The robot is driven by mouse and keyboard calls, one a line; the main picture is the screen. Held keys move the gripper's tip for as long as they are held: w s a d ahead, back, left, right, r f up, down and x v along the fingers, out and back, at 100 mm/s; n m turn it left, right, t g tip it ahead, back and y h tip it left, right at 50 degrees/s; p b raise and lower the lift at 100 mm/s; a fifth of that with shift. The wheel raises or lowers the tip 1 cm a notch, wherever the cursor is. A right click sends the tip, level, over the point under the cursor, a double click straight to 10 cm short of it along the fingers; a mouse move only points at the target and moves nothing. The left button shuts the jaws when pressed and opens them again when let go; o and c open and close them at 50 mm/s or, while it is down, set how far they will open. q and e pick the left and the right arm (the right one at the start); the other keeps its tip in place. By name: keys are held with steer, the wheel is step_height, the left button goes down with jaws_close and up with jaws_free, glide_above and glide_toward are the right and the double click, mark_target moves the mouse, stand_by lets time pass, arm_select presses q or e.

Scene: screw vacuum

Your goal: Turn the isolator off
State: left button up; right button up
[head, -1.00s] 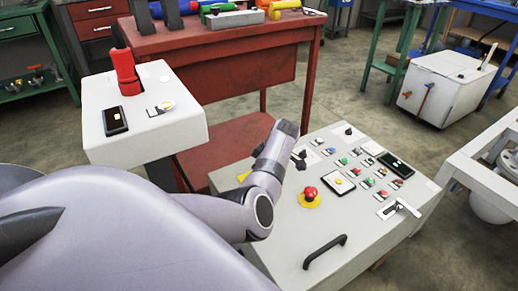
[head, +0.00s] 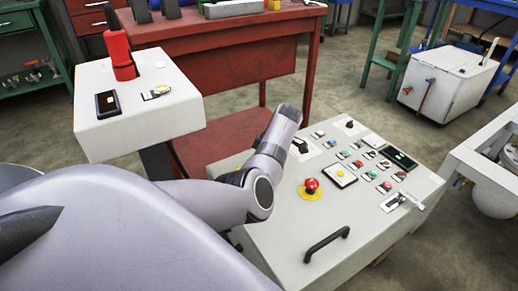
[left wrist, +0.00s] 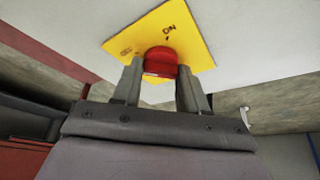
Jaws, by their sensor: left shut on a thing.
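The isolator has a red knob (left wrist: 160,62) on a yellow plate (left wrist: 190,35) marked ON, with a second, hard-to-read marking to its left. My left gripper (left wrist: 160,75) has one finger on each side of the knob and is shut on it in the left wrist view. In the head view my own arm hides the left fingertips and most of the isolator at the left side of the control console (head: 285,232). My right gripper is in neither view.
The console top carries a red emergency button (head: 311,186), several small buttons and a black handle (head: 327,244). A white pedestal box (head: 150,120) with a red lever (head: 120,55) stands at left. A red workbench (head: 220,65) is behind.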

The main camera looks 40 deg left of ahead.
arm_select(q)
steer(key=o, duration=1.1)
steer(key=shift+c, duration=0.2)
steer(key=shift+r, duration=0.1)
steer(key=p+v, duration=0.2)
steer(key=v, duration=0.4)
steer(key=shift+w+d+r, duration=0.15)
steer(key=shift+d+r, duration=0.05)
steer(key=shift+r, duration=0.25)
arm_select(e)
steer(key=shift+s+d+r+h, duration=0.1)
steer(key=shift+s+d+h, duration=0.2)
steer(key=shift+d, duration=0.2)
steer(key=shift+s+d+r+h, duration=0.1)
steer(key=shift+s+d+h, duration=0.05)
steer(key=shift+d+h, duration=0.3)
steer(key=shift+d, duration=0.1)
